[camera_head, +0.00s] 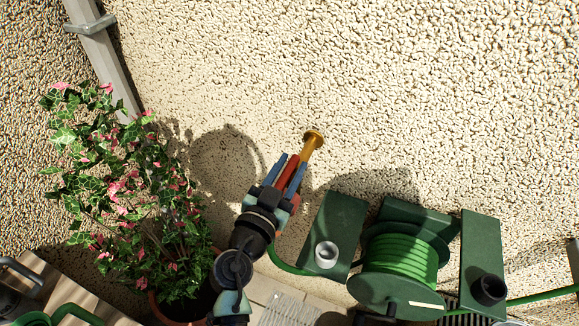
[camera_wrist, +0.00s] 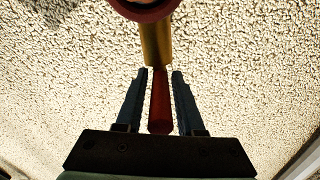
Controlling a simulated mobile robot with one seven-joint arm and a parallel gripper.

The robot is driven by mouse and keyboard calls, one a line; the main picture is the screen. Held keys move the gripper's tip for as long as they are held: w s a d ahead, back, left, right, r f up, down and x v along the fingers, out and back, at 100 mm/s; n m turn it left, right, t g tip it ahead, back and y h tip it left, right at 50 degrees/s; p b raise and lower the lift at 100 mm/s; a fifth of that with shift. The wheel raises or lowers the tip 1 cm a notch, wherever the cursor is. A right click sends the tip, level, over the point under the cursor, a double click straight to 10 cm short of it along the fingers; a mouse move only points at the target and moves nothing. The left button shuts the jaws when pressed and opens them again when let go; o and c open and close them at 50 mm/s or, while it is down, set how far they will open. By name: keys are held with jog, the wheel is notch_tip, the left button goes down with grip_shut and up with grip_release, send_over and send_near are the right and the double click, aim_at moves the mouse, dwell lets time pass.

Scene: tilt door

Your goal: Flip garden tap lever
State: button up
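The brass garden tap (camera_head: 312,142) sticks out from the rough plaster wall, and its brass body (camera_wrist: 156,45) shows at the top middle of the wrist view. Its red lever (camera_head: 288,172) extends from the tap down toward my gripper. My gripper (camera_head: 289,160) is open, with one blue finger on each side of the lever. In the wrist view the lever (camera_wrist: 160,105) lies between the fingers of my gripper (camera_wrist: 159,74). Narrow gaps show beside it, smallest near the fingertips. Whether a fingertip touches it is unclear.
A green hose reel (camera_head: 400,262) stands right of my arm, with a grey cup-shaped piece (camera_head: 326,254) on its left panel. A potted ivy with pink flowers (camera_head: 125,190) stands left. A grey downpipe (camera_head: 104,55) runs up the wall. The wall above the tap is clear.

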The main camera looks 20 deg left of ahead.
grip_shut()
dwell(1.1)
